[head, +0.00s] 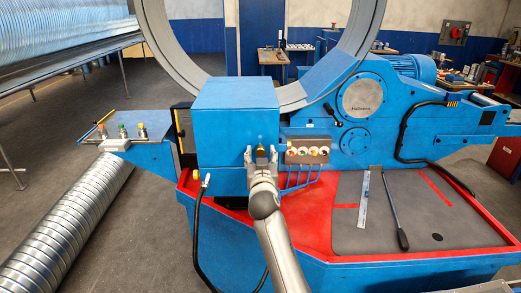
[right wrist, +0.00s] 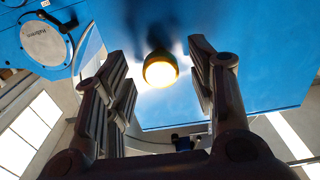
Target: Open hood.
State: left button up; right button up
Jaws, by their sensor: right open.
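The hood (head: 235,105) is a blue box in the middle of the head view, and it looks closed. My right gripper (head: 260,155) is at its front face, near the lower edge. In the right wrist view the hood's blue surface (right wrist: 260,60) fills the upper part. A round, bright yellow knob (right wrist: 160,68) sticks out from it. My right gripper's fingers are open, one on each side of the knob, with gaps visible on both sides. In the head view the gripper mostly hides the knob. My left gripper is not in view.
A large grey ring (head: 158,45) rises behind the hood. A panel with several buttons (head: 307,151) is to its right. A ruler (head: 364,205) and a black-handled lever (head: 395,210) are on the grey deck. A black hose (head: 197,225) hangs below the hood.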

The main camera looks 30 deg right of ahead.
jog(key=shift+x, duration=1.2)
grip_shut()
